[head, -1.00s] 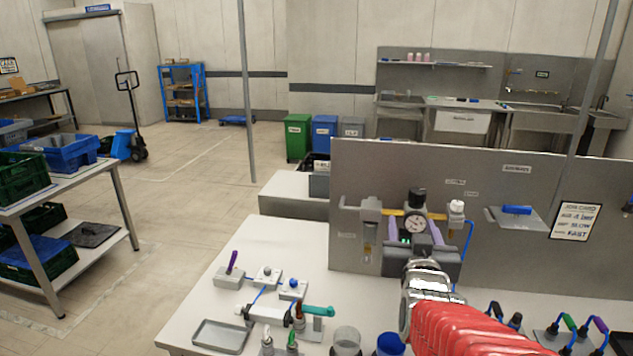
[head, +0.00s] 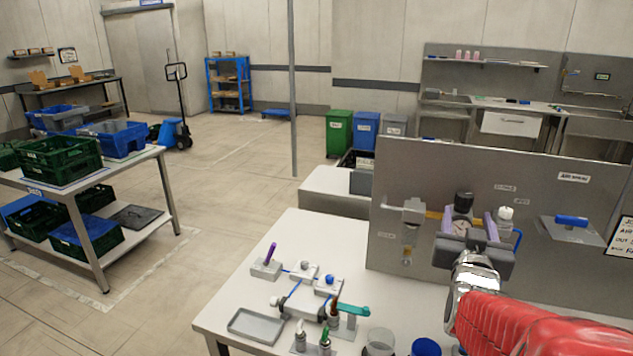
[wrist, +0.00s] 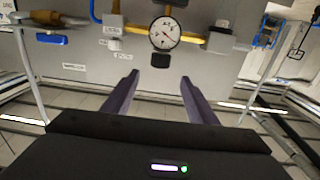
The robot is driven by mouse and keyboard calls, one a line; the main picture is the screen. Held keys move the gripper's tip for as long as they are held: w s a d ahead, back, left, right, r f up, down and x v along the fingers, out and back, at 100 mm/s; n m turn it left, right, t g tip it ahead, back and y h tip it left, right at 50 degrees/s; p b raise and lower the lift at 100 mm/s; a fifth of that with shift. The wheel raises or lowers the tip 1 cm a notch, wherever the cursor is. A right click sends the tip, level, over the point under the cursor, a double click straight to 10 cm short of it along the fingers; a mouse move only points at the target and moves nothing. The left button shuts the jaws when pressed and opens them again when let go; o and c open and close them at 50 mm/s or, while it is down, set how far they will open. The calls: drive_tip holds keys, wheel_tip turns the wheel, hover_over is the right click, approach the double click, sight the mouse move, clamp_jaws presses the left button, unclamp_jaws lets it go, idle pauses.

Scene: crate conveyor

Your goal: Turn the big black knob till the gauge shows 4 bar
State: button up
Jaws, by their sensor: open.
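The big black knob (head: 464,199) sits on top of the round white gauge (head: 460,227) on the grey panel. The wrist view is turned over, so the knob (wrist: 160,60) shows below the gauge (wrist: 165,32) there. The gauge has a red needle, but its numbers are too small to read. My gripper (head: 469,212) is open and empty in front of the gauge, partly covering it in the head view. In the wrist view its purple fingers (wrist: 160,75) point at the panel, one to each side of the knob's line and apart from it.
A yellow pipe (wrist: 110,28) runs beside the gauge with a filter bowl (head: 411,227) and a white-capped part (head: 505,214). Small fixtures and a grey tray (head: 257,326) stand on the bench at left.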

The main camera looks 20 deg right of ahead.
sight(466, 200)
drive_tip(key=shift+x, duration=5.7)
drive_tip(key=shift+c, duration=0.5)
drive_tip(key=c, duration=0.9)
drive_tip(key=shift+d, duration=0.15)
drive_tip(key=shift+c, duration=0.3)
